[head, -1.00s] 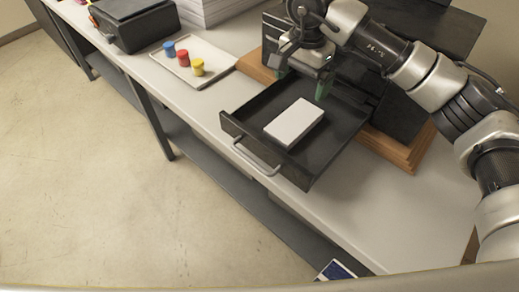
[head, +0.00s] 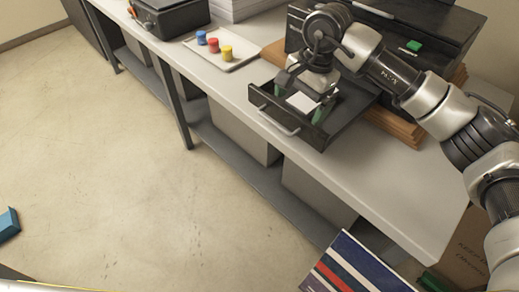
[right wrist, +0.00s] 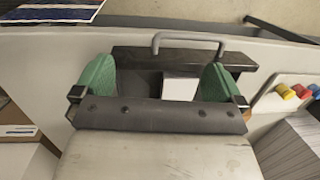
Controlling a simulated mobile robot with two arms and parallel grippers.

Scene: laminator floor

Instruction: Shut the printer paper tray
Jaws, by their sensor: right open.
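The black printer paper tray (head: 340,133) stands pulled out from the dark printer (head: 440,30) on the bench. Its front panel has a grey bar handle (head: 280,122), also visible in the right wrist view (right wrist: 190,38). A white paper stack (head: 302,101) lies in the tray, partly hidden by my gripper; it also shows in the right wrist view (right wrist: 180,88). My right gripper (head: 300,102) is open, with green fingertips spread over the tray behind its front panel. I cannot tell whether they touch it. Nothing shows between the fingers being gripped. My left gripper is out of view.
A pale tray (head: 222,58) with blue, red and yellow pieces stands left of the printer. A black case (head: 170,15) is further left. A striped panel (head: 355,268) and a cardboard box (head: 470,250) are at lower right. The floor (head: 100,150) is open.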

